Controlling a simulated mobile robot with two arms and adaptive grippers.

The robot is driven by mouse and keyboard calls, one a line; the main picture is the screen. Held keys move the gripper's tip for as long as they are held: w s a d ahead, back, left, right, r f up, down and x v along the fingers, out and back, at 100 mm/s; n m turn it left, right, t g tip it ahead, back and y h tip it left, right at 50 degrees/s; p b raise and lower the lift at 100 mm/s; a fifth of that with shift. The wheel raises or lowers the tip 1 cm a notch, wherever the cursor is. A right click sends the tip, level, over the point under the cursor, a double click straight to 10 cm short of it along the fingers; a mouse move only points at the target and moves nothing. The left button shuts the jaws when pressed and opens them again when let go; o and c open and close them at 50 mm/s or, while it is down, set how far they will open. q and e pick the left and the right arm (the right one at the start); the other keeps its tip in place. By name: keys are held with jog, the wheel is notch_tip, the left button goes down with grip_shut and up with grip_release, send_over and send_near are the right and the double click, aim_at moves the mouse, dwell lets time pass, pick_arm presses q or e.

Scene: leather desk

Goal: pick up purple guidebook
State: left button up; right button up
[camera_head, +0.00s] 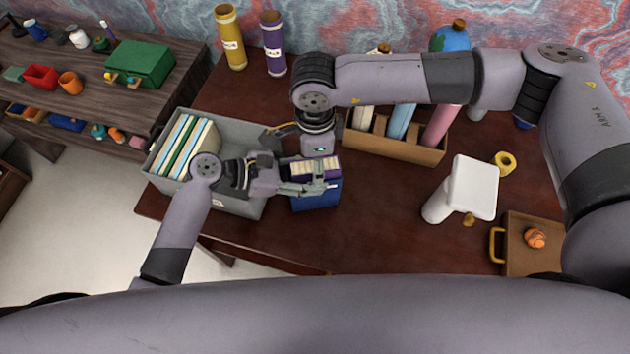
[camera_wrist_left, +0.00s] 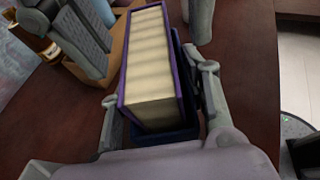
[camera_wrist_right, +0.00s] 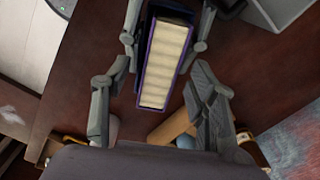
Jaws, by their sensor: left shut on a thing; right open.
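The purple guidebook (camera_head: 315,167) has a purple cover and cream page edges. It stands over or in a small blue holder (camera_head: 320,203); I cannot tell whether it touches the bottom. It also shows in the left wrist view (camera_wrist_left: 150,60) and the right wrist view (camera_wrist_right: 163,68). My left gripper (camera_head: 324,187) is shut on the guidebook, with a finger on each side. My right gripper (camera_head: 319,149) is open, close behind the guidebook, its fingers spread around the near end in the right wrist view. The holder is mostly hidden under the book.
A grey bin (camera_head: 240,205) with several upright books stands to the left. A white-headed lamp-like object (camera_head: 474,187), yellow tape (camera_head: 505,163) and a brown tray (camera_head: 520,255) are right. The front middle desk is clear.

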jog(key=shift+c, duration=0.5)
grip_shut()
jog(key=shift+r, duration=0.1)
dwell(0.4)
